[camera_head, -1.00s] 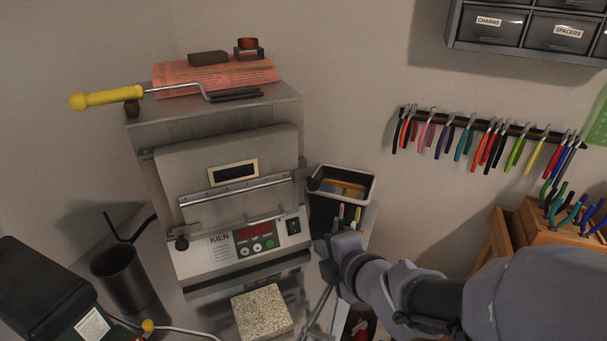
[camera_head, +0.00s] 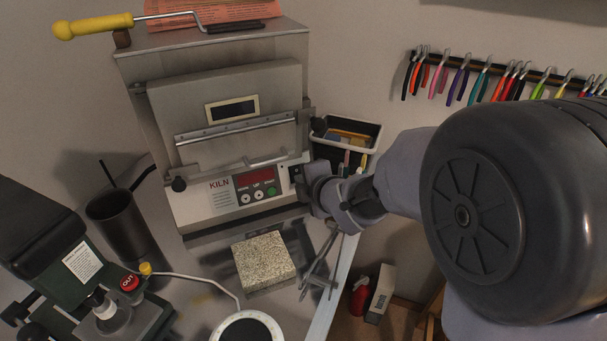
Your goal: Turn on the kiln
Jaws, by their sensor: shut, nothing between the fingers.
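The kiln (camera_head: 225,120) is a grey metal box with its door closed. Its lower front panel (camera_head: 222,197) bears the label KILN, a red display (camera_head: 255,178) and small round buttons, one of them green. The black rocker switch seen earlier at the right end of the panel is now mostly hidden by my gripper. My gripper (camera_head: 299,180) is shut and empty, at the right end of the panel, touching it or very close; I cannot tell which.
A speckled block (camera_head: 263,262) and metal tongs (camera_head: 319,268) lie in front of the kiln. A black bin (camera_head: 345,140) stands to its right, a dark cup (camera_head: 122,248) to its left. A green machine (camera_head: 75,262) is at left. Pliers (camera_head: 485,80) hang on the wall.

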